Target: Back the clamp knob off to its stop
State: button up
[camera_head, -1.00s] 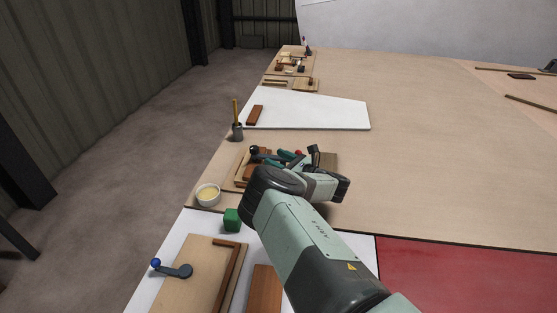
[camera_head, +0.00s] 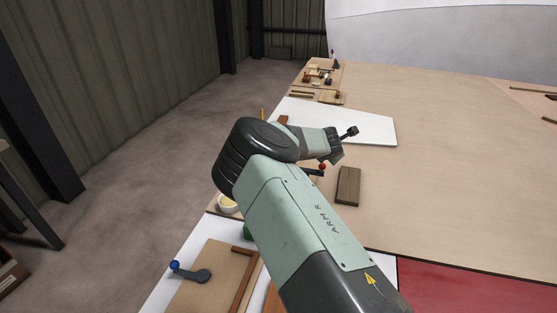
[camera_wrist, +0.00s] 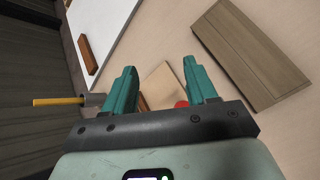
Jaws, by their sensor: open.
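A red ball knob (camera_head: 322,167) stands on a dark lever just below the end of my arm in the head view. In the wrist view the red knob (camera_wrist: 182,104) shows partly, at the base of my right finger, over a light wooden board (camera_wrist: 160,83). My gripper (camera_wrist: 160,68) is open, its two teal fingers apart with nothing between the tips. A blue ball knob (camera_head: 174,265) on a dark crank arm (camera_head: 200,275) sits on a wooden board at the lower left, away from my gripper. I cannot tell which is the clamp knob.
A dark wood block (camera_head: 348,186) lies right of the red knob; it is large in the wrist view (camera_wrist: 250,55). A white panel (camera_head: 370,125) with a brown strip (camera_wrist: 86,54) lies beyond.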

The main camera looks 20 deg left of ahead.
jog(key=s+d+m+t+h, duration=0.1)
jog(key=s+d+m+h, duration=0.3)
jog(key=d+m+h, duration=0.65)
jog(key=s+a+f+n+t+y, duration=0.1)
jog(key=s+a+n+t+y, duration=0.1)
jog(key=a+n+y, duration=0.3)
jog(key=s+a+f+n+t+y, duration=0.2)
jog(key=s+a+n+y, duration=0.2)
jog(key=a+n, duration=0.5)
jog(key=s+a+f+n+t+y, duration=0.1)
jog(key=s+a+n+t+y, duration=0.1)
jog(key=a+n+y, duration=0.4)
jog(key=shift+s+a+f+n+y, duration=0.1)
jog(key=shift+s+a+n+y, duration=0.15)
jog(key=shift+a, duration=0.65)
jog(key=shift+s+a+f+n+y, duration=0.1)
jog(key=shift+s+a+n, duration=0.1)
jog(key=shift+a, duration=0.7)
jog(key=shift+a+n, duration=0.3)
jog(key=shift+a, duration=0.1)
jog(key=x, duration=1)
jog(key=shift+w, duration=0.2)
jog(key=c, duration=0.9)
jog(key=shift+r+y, duration=0.1)
jog(key=shift+y, duration=0.2)
jog(key=shift+c, duration=0.2)
